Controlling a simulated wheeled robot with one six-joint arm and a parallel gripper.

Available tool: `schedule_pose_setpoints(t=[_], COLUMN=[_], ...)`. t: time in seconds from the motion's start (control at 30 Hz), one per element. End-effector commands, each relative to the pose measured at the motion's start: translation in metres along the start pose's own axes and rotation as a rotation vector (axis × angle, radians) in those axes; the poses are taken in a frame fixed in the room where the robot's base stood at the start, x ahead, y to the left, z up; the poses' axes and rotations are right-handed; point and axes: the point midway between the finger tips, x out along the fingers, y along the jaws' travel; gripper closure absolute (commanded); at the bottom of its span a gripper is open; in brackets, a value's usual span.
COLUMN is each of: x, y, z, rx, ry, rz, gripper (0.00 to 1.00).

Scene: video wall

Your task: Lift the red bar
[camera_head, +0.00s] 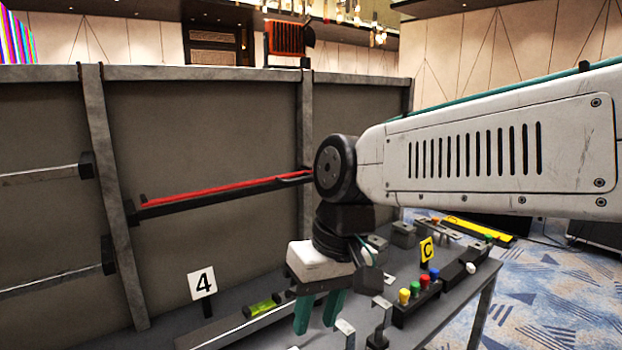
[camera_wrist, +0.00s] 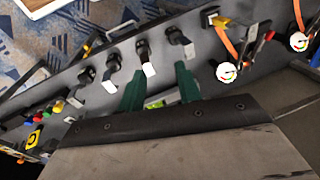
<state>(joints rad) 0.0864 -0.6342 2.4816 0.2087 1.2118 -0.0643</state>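The red bar (camera_head: 230,190) is long and thin. In the head view it lies along a dark rail (camera_head: 220,200) on the grey upright panel, left of my arm. Its right end is close to the panel's post and my arm's joint. My gripper (camera_head: 318,318) points down over the table, below and to the right of the bar, well apart from it. Its two teal fingers are spread with a gap and nothing held between them. They also show in the wrist view (camera_wrist: 160,88). The bar is not seen in the wrist view.
A green level (camera_head: 262,307) and a "4" sign (camera_head: 201,284) are by the panel's foot. Coloured buttons (camera_head: 419,289) and a "C" sign (camera_head: 426,249) stand on the table. Metal brackets (camera_head: 381,312) stand near my gripper. The space before the bar looks clear.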

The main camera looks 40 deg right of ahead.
Motion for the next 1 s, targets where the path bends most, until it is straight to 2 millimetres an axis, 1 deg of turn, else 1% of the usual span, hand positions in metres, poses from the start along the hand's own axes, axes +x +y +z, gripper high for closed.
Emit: schedule_pose_setpoints(t=[0.03, 0.07, 0.1, 0.13, 0.17, 0.2, 0.27, 0.3, 0.37, 0.4, 0.47, 0.5, 0.57, 0.6, 0.7, 0.73, 0.8, 0.87, 0.93, 1.0], x=[-0.002, -0.004, -0.008, -0.011, -0.014, -0.018, -0.026, -0.030, -0.038, -0.043, -0.050, -0.053, -0.059, -0.061, -0.066, -0.067, -0.068, -0.068, -0.067, -0.064], y=[-0.006, -0.010, -0.014, -0.016, -0.017, -0.015, -0.006, 0.003, 0.024, 0.041, 0.071, 0.092, 0.125, 0.146, 0.188, 0.198, 0.214, 0.221, 0.222, 0.218], z=[-0.022, -0.037, -0.059, -0.077, -0.096, -0.121, -0.161, -0.188, -0.229, -0.254, -0.289, -0.309, -0.334, -0.347, -0.370, -0.375, -0.382, -0.386, -0.392, -0.400], rx=[0.054, 0.087, 0.134, 0.171, 0.208, 0.259, 0.337, 0.391, 0.474, 0.528, 0.607, 0.656, 0.724, 0.763, 0.838, 0.856, 0.881, 0.895, 0.901, 0.899], ry=[-0.005, -0.002, 0.010, 0.022, 0.038, 0.062, 0.110, 0.148, 0.213, 0.262, 0.337, 0.389, 0.463, 0.507, 0.598, 0.619, 0.654, 0.672, 0.678, 0.679], rz=[-0.076, -0.129, -0.205, -0.262, -0.318, -0.393, -0.501, -0.570, -0.668, -0.729, -0.811, -0.858, -0.918, -0.951, -1.010, -1.022, -1.040, -1.050, -1.055, -1.057], gripper=[0.66, 0.66, 0.66, 0.66, 0.66, 0.66, 0.66, 0.66, 0.66, 0.66, 0.66, 0.66, 0.66, 0.66, 0.66, 0.66, 0.66, 0.66, 0.66, 0.66])
